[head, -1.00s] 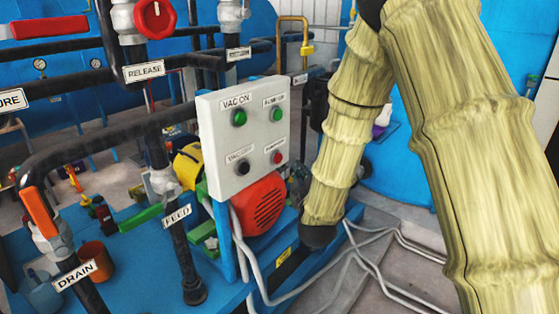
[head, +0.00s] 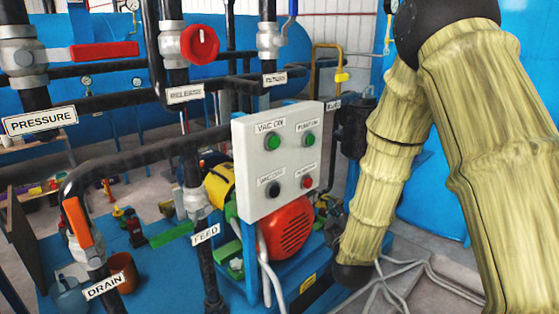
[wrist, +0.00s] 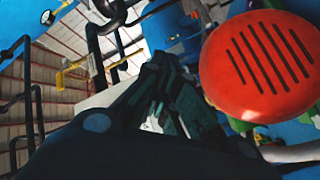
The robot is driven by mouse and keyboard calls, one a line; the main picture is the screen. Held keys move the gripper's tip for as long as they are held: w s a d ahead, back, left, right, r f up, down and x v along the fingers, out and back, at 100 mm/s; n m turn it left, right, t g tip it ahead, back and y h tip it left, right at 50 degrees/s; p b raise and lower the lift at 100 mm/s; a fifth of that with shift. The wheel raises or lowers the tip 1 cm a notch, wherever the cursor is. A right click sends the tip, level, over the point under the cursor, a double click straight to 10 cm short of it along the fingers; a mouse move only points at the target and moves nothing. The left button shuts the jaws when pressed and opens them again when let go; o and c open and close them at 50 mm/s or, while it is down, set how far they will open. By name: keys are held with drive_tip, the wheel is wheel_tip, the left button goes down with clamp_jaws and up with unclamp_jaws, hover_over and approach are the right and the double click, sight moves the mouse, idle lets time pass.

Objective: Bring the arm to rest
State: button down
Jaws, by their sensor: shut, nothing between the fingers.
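My arm (head: 395,150), in a yellowish ribbed sleeve, fills the right of the head view and bends down to a dark end beside the red motor cover. My gripper (wrist: 168,72) shows in the wrist view as dark fingers drawn together, with nothing held. The red slotted motor cover (wrist: 262,66) is close on its right in that view. I cannot tell the exact gap between them. In the head view my fingers cannot be made out.
A white control panel (head: 276,160) with buttons stands left of my arm, above the red motor cover (head: 289,228). Labelled pipes and valves, including a red-handled release valve (head: 199,44) and an orange-handled drain valve (head: 78,222), fill the left. Pale hoses (head: 432,278) cross the floor.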

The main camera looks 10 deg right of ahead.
drive_tip(key=s+f+m+g+y, duration=0.1)
drive_tip(key=s+f+g, duration=0.2)
drive_tip(key=s+f, duration=0.5)
drive_tip(key=s+f+m+g+p, duration=0.1)
drive_tip(key=s+f+m+g, duration=0.2)
drive_tip(key=f, duration=0.8)
drive_tip(key=s+f+g+y, duration=0.1)
drive_tip(key=s+f+g, duration=0.2)
drive_tip(key=s+f, duration=0.55)
drive_tip(key=s+f+m+g, duration=0.1)
drive_tip(key=s+f+g, duration=0.2)
drive_tip(key=s, duration=0.5)
drive_tip(key=s+a+f+m+g, duration=0.1)
drive_tip(key=s+f+m+g, duration=0.1)
drive_tip(key=s+f, duration=0.4)
drive_tip(key=s+f+m+g+p, duration=0.1)
drive_tip(key=s+f+g, duration=0.2)
drive_tip(key=s, duration=0.9)
drive_tip(key=shift+s+a+f+g, duration=0.25)
drive_tip(key=shift+f+g, duration=0.15)
drive_tip(key=shift+f, duration=0.4)
